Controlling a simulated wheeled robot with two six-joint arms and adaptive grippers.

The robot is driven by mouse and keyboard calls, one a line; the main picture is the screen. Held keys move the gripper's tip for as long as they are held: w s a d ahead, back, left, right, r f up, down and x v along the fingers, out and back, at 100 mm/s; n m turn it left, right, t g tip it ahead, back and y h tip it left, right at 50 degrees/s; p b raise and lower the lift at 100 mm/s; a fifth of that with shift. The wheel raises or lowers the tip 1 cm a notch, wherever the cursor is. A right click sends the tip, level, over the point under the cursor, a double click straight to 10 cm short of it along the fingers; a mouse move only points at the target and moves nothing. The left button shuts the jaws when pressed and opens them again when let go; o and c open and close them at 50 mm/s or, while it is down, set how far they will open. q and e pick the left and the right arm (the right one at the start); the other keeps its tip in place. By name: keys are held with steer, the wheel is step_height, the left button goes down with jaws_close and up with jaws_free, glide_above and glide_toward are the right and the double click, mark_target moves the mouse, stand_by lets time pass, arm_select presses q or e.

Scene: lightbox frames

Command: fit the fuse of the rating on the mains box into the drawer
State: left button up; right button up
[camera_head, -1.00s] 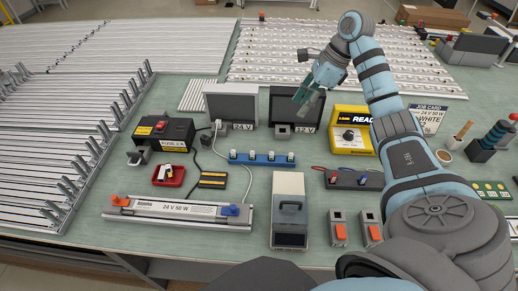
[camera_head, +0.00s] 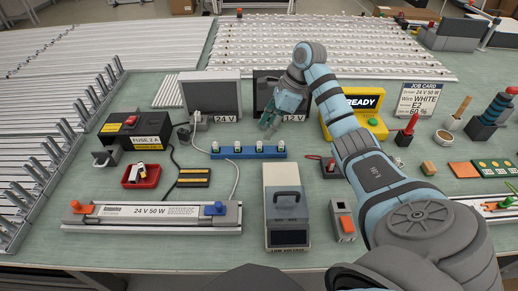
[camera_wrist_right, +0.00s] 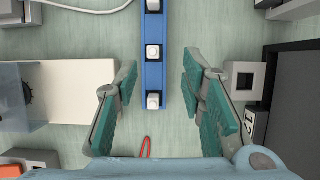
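The black mains box (camera_head: 133,130) at the left has a red switch and a label that seems to read FUSE 2 A. A small grey drawer (camera_head: 106,157) stands out at its front left; its inside is too small to read. A red tray (camera_head: 141,182) in front holds small pale and dark pieces, probably fuses; their ratings are unreadable. My right gripper (camera_head: 271,124) is above the bench in front of the 12 V unit, away from the tray. In the right wrist view, it (camera_wrist_right: 160,100) is open and empty, with the blue strip (camera_wrist_right: 152,76) below, between its fingers. My left gripper is not in view.
The blue strip (camera_head: 229,155) with white-topped pegs lies mid-bench. A yellow READY unit (camera_head: 353,103) is behind my right arm. Green bench shows between the tray and strip.

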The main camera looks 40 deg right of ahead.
steer(key=x, duration=0.5)
steer(key=shift+s+a+f, duration=0.15)
steer(key=shift+a, duration=0.3)
jaws_close()
step_height(320, 180, up, 8)
steer(key=shift+r+p, duration=0.2)
steer(key=shift+p, duration=0.35)
step_height(320, 180, up, 11)
steer(key=p, duration=1.1)
glide_above(260, 142)
steer(key=shift+d+f+b, duration=0.2)
steer(key=shift+f+b, duration=0.4)
steer(key=shift+b, duration=0.3)
